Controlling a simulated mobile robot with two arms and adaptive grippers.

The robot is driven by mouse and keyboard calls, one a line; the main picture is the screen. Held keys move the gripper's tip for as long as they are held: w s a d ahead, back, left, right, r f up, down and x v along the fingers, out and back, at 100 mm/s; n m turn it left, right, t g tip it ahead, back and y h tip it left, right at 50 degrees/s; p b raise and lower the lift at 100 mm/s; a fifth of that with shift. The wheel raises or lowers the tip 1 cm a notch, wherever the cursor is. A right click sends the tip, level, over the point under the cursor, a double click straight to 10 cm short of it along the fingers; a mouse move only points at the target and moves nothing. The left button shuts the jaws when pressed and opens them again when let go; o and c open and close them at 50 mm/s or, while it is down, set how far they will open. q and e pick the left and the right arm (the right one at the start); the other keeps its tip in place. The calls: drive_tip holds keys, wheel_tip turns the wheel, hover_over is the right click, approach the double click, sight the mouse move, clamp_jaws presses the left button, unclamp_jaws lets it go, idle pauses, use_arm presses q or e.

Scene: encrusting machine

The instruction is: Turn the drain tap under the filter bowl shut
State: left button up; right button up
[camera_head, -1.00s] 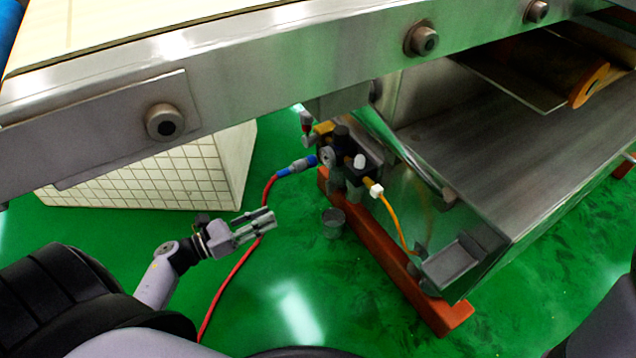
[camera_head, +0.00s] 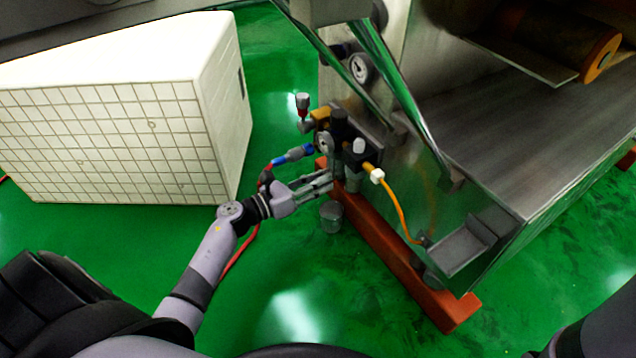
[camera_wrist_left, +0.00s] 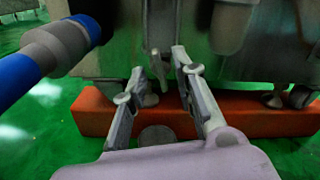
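The filter bowl (camera_head: 339,176) hangs under the air unit (camera_head: 345,135) on the machine's side, partly hidden by my gripper in the head view. In the left wrist view, the filter bowl (camera_wrist_left: 172,18) shows at the top middle. A small grey drain tap (camera_wrist_left: 158,64) hangs below it, between and just beyond my fingertips. My left gripper (camera_head: 330,181) is open, its fingers pointing at the tap; in the left wrist view the gripper (camera_wrist_left: 160,66) shows a gap between its fingers. I cannot tell whether a finger touches the tap. My right gripper is not in view.
A blue-grey hose coupling (camera_head: 293,155) with a red hose is close beside my left gripper. A small grey cup (camera_head: 331,216) stands on the green floor below. An orange-red beam (camera_head: 400,255) runs under the machine. A white tiled block (camera_head: 120,130) stands at left.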

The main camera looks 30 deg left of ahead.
use_arm(q)
drive_tip(key=shift+w, duration=0.1)
clamp_jaws()
idle(0.5)
